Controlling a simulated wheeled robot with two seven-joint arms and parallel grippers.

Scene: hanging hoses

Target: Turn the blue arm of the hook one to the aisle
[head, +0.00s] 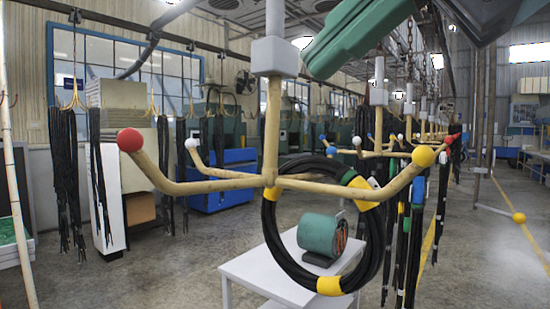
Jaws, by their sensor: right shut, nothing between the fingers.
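The nearest hook (271,130) hangs on a stem with a grey block and spreads several pale wooden arms. A red ball (130,140) tips its left arm, a white ball (190,143) a rear left arm, and a yellow ball (423,156) its right arm. A small blue ball (322,138) shows behind, to the right of the stem; I cannot tell which hook it belongs to. A black hose coil (270,235) with yellow bands hangs on the right side. My right gripper (320,62) is shut and empty, high beside the stem. My left gripper is out of view.
More hooks (378,110) hang in a row behind, with several hanging hoses (408,240). A white table (265,275) with a green drum (320,235) stands below the coil. A yellow floor line (430,240) runs at the right, where the floor is open.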

